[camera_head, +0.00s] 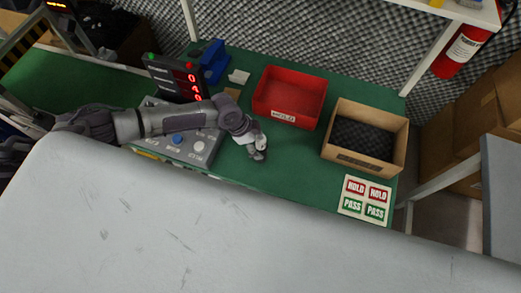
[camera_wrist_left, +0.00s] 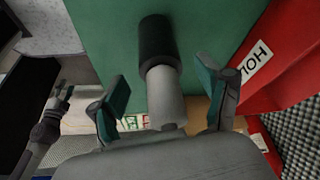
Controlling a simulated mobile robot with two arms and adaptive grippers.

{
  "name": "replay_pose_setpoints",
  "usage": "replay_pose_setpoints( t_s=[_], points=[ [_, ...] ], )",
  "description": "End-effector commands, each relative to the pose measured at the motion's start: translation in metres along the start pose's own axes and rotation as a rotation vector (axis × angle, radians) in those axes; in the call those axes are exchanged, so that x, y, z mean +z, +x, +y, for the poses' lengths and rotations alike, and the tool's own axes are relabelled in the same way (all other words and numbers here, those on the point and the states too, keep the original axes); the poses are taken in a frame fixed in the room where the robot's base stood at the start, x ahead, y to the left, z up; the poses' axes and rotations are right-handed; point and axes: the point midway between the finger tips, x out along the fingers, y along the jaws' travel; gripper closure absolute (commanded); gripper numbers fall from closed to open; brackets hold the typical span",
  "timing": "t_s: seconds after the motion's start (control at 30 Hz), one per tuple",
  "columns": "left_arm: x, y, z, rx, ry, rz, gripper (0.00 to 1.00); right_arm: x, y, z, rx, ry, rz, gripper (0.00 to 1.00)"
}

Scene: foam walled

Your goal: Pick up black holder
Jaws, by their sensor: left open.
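A cylinder with a black end and a grey body (camera_wrist_left: 157,45) is in the middle of the left wrist view, over the green surface. It is the only thing there that could be the black holder; I cannot tell for sure. My left gripper (camera_wrist_left: 160,100) is open, with one finger on each side of the cylinder's grey part and gaps visible. In the head view my left gripper (camera_head: 259,150) is low over the green table (camera_head: 290,170), hiding most of what is under it. What looks like my right gripper (camera_wrist_left: 61,95) is small at the left of the wrist view.
A red bin (camera_head: 290,92) is behind and right of the gripper. A cardboard box (camera_head: 385,115) with dark foam stands further right. A grey button panel (camera_head: 195,148), a black display (camera_head: 172,78) and a blue holder (camera_head: 213,60) are left. A label sheet (camera_head: 366,199) lies front right.

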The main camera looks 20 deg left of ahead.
Motion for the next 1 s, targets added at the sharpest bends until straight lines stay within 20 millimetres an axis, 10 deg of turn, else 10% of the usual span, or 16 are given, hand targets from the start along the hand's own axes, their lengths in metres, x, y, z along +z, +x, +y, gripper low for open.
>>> replay_pose_setpoints(
  t_s=[0.4, 0.87, 1.0],
  points=[
    [0.001, 0.018, -0.001, -0.001, -0.001, -0.001, 0.23, 0.0, 0.0, 0.0, 0.0, 0.001, 0.0, 0.6],
    [0.001, 0.018, -0.001, -0.001, -0.002, 0.0, 0.99, 0.0, 0.0, 0.0, 0.0, 0.002, 0.0, 0.6],
    [0.0, 0.018, -0.002, -0.002, -0.001, 0.001, 1.0, 0.0, -0.001, 0.001, 0.001, 0.002, 0.0, 0.6]
  ],
)
